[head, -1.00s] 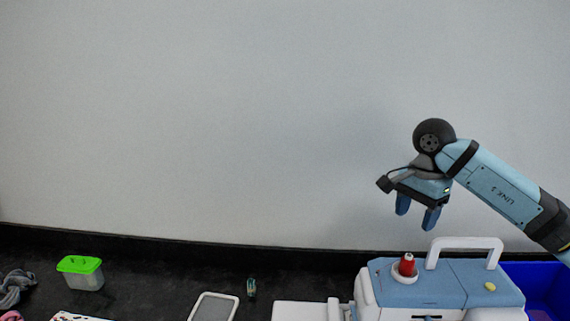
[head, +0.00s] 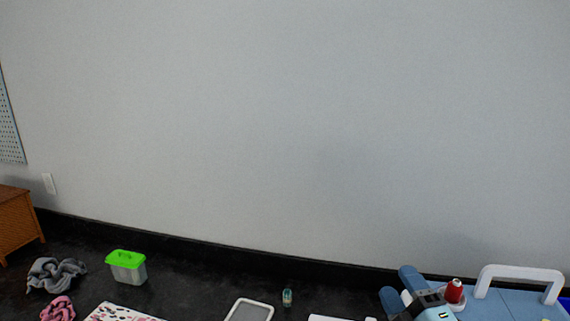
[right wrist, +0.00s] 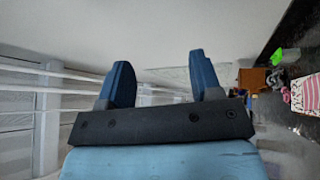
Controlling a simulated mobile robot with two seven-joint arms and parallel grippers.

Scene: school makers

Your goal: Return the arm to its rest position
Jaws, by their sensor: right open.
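My right gripper (head: 400,288) is at the lower right of the head view, left of the red thread spool (head: 455,291) on the blue and white sewing machine (head: 508,303). Part of the machine is cut off by the frame's bottom edge. In the right wrist view, my right gripper's two blue fingers (right wrist: 160,85) stand apart with nothing between them. My left gripper does not show.
A green-lidded container (head: 127,267), grey cloth (head: 55,275), pink cloth (head: 58,309) and small bottle (head: 287,297) lie on the dark surface. A white-framed tablet-like item (head: 250,311) is near the bottle. A brown woven box (head: 18,222) stands at far left. Bare wall fills the upper area.

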